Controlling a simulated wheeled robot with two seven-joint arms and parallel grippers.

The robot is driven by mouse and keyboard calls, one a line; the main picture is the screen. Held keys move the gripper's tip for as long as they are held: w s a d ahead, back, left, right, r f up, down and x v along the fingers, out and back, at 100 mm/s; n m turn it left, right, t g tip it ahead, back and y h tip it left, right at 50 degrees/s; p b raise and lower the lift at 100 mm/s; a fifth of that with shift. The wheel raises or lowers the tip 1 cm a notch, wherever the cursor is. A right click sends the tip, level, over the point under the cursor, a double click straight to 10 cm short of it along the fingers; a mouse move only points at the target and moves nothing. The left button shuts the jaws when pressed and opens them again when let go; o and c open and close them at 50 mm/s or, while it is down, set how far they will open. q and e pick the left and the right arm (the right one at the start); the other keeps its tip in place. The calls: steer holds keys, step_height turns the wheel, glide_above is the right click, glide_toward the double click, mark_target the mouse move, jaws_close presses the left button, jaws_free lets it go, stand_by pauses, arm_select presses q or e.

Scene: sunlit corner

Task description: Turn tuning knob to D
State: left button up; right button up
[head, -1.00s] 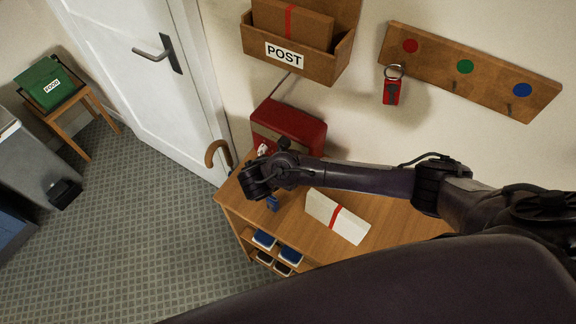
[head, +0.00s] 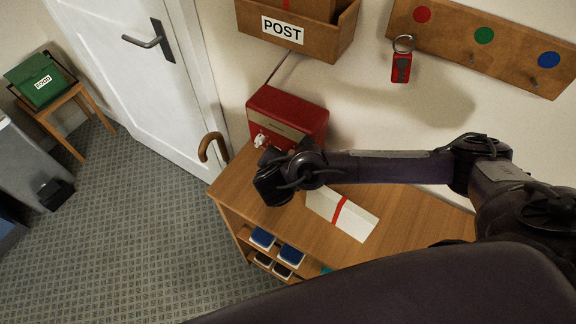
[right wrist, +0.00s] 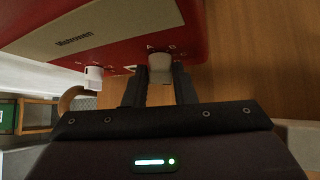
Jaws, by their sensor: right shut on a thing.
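A red radio (head: 290,112) stands against the wall on the wooden cabinet. A second white knob (right wrist: 93,73) lies to the left, free of the fingers. In the head view the right gripper (head: 268,158) is at the radio's front and hides part of it. My left gripper is not in view.
The cabinet top (head: 236,184) also holds a white parcel with a red band (head: 342,213). A cane handle (head: 212,147) stands by its left end. Above are a POST box (head: 300,40) and a hook board (head: 478,40) with a red key tag (head: 401,68).

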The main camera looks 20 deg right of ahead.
stand_by(0.4)
steer(key=o, duration=0.9)
steer(key=shift+o, duration=0.2)
steer(key=v, duration=0.7)
steer(key=shift+s+r, duration=0.25)
steer(key=shift+s, duration=0.1)
steer(key=shift+c, duration=0.2)
